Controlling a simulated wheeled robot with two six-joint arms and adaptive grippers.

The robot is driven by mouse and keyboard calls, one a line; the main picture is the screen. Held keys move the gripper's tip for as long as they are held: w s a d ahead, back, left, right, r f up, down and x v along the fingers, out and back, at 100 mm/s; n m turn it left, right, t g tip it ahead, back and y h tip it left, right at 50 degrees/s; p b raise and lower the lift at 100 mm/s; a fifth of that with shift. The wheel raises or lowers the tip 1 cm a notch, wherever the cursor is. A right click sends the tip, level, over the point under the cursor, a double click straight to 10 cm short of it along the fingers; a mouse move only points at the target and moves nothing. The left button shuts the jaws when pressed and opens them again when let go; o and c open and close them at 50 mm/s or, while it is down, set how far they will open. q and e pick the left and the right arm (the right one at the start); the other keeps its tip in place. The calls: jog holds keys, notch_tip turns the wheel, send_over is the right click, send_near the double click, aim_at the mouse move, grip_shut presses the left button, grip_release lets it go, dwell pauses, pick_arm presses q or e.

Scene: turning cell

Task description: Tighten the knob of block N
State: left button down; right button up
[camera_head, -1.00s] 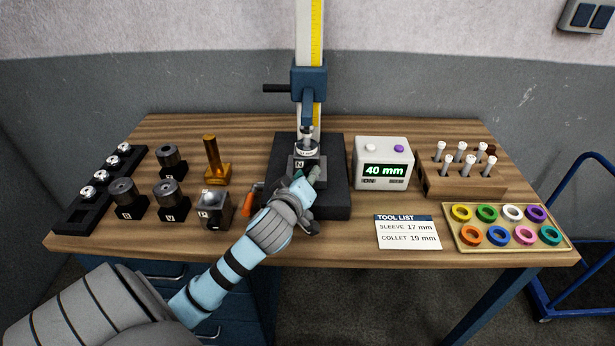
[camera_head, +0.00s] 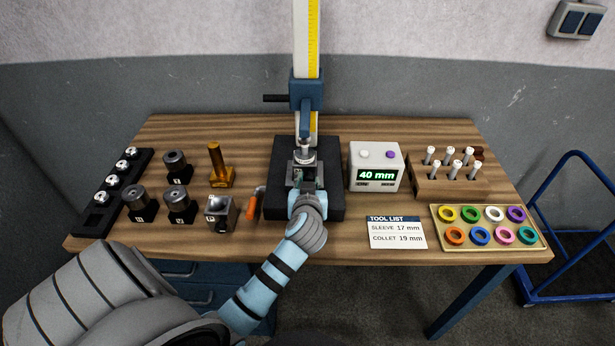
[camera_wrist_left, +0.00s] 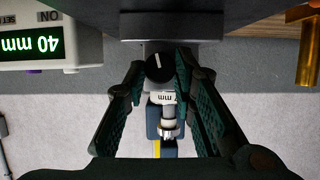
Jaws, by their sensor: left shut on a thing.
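Block N (camera_head: 304,168) stands on the dark base plate (camera_head: 268,190) of the height gauge, below the gauge's spindle. A white-banded tool (camera_head: 304,154) stands upright in its top. My left gripper (camera_head: 306,185) is directly in front of the block and hides its lettered face. In the left wrist view, which is upside down, the dark round knob (camera_wrist_left: 158,67) with a white pointer line sits between the green-padded fingers of my left gripper (camera_wrist_left: 160,74), which are shut on it. The pointer line is slanted. My right gripper is not in view.
Left on the bench are a black rack (camera_head: 98,212), several dark blocks, block P (camera_head: 221,213), a brass stand (camera_head: 221,172) and an orange-handled tool (camera_head: 251,207). Right are the 40 mm display (camera_head: 375,158), tool list (camera_head: 396,232), wooden holder (camera_head: 425,186) and ring tray (camera_head: 485,239).

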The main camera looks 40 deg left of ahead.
pick_arm(q)
jog(key=shift+w+d+m+g+y, duration=0.1)
jog(key=shift+m+g+y, duration=0.2)
jog(key=shift+m+y, duration=0.4)
jog(key=c, duration=1.3)
grip_release()
jog(key=shift+c, duration=0.2)
notch_tip(320, 180, up, 10)
